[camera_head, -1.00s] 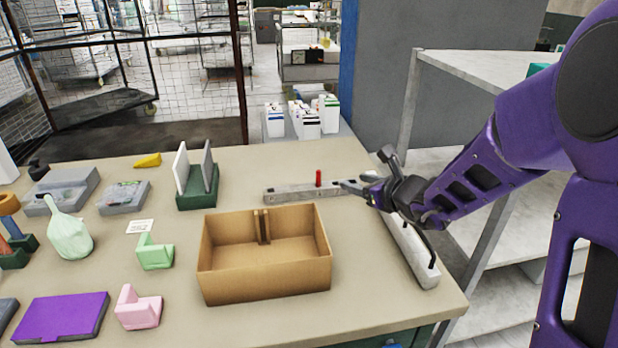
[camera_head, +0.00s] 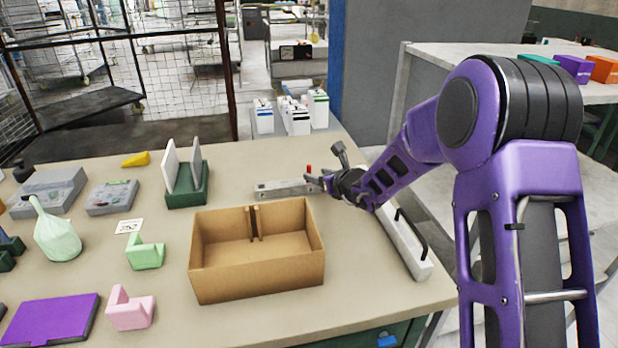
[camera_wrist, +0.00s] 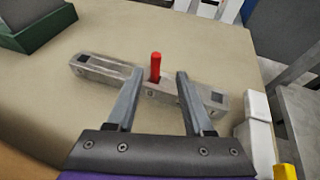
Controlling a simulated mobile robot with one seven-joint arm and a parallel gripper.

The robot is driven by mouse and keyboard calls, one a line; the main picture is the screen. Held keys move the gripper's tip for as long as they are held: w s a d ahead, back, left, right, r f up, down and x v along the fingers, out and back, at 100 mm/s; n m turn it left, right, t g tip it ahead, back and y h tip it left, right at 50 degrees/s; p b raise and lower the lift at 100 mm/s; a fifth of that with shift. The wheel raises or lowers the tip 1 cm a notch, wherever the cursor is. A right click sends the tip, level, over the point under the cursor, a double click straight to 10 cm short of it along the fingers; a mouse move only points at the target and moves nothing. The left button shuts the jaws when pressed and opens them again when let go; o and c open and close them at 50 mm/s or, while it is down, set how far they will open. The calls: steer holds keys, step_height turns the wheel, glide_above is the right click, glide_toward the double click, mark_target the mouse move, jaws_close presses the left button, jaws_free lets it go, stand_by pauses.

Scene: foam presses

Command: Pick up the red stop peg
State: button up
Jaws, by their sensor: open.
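The red stop peg (camera_wrist: 155,67) stands upright in a grey metal bar (camera_wrist: 100,66) lying on the table. In the wrist view my gripper (camera_wrist: 156,82) is open, its two fingers apart with the peg showing between their tips. The fingers appear empty, and I cannot tell how far ahead the peg is. In the head view the peg (camera_head: 308,169) shows only as a small red tip beside my gripper (camera_head: 322,181). The bar (camera_head: 278,190) lies to the left of the gripper, its right end hidden by it.
A cardboard box (camera_head: 257,270) stands in front of the bar. A green holder with upright plates (camera_head: 187,194) stands to its left. A long white piece with a black handle (camera_head: 404,244) lies along the right edge. Table between holder and bar is clear.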

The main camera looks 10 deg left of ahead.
steer(key=x, duration=0.4)
steer(key=shift+a+f, duration=0.1)
steer(key=shift+a, duration=0.35)
jaws_close()
